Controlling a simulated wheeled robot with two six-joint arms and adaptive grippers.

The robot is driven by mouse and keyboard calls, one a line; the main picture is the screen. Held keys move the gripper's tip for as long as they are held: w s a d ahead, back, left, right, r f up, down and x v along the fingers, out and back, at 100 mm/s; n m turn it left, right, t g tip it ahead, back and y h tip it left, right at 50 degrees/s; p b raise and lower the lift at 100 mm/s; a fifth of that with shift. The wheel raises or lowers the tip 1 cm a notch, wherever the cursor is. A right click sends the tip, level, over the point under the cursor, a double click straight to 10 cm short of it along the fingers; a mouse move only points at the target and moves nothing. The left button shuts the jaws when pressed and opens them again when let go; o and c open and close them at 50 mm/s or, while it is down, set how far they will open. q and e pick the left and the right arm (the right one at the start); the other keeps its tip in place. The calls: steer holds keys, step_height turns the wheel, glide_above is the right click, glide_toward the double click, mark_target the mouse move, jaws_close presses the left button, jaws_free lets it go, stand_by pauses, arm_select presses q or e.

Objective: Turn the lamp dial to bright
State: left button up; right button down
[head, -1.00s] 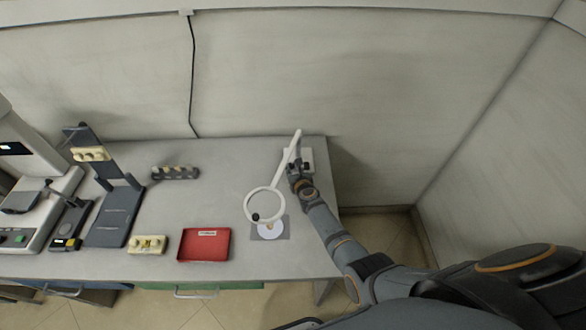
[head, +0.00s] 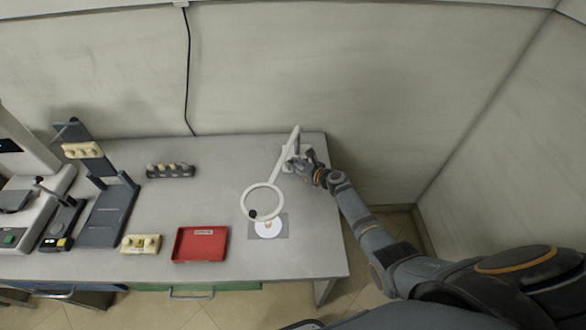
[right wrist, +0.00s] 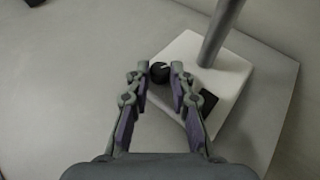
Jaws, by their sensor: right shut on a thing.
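The lamp has a white ring head (head: 262,202) on a slanted arm (head: 287,155), with its white base (right wrist: 245,85) at the table's back right corner. In the right wrist view, the black round dial (right wrist: 160,72) sits on the base, left of the grey post (right wrist: 220,32). My right gripper (right wrist: 160,76) is shut on the dial, one fingertip on each side of it. In the head view, the right gripper (head: 297,164) is at the lamp base and hides the dial. The dial's marks are too small to read. My left gripper is not in view.
A black block (right wrist: 208,102) lies on the lamp base beside the right finger. A white disc (head: 268,228) lies on a grey mat under the ring. A red tray (head: 200,244) is farther left. A rack (head: 170,171) stands near the wall.

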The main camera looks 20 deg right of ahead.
steer(key=n+g+y+b, duration=0.1)
steer(key=b, duration=0.1)
steer(key=n+g+y+b, duration=0.1)
steer(key=n+y+b, duration=0.1)
steer(key=d+n+g+y+b, duration=0.1)
steer(key=b, duration=0.1)
steer(key=shift+w+f+n+b, duration=0.3)
steer(key=shift+w, duration=0.05)
steer(key=shift+r+n+g+y+b, duration=0.25)
steer(key=shift+n+g+y+b, duration=0.4)
steer(key=shift+b, duration=0.35)
steer(key=c, duration=1.2)
jaws_free()
steer(key=shift+o, duration=0.2)
steer(key=v, duration=1.2)
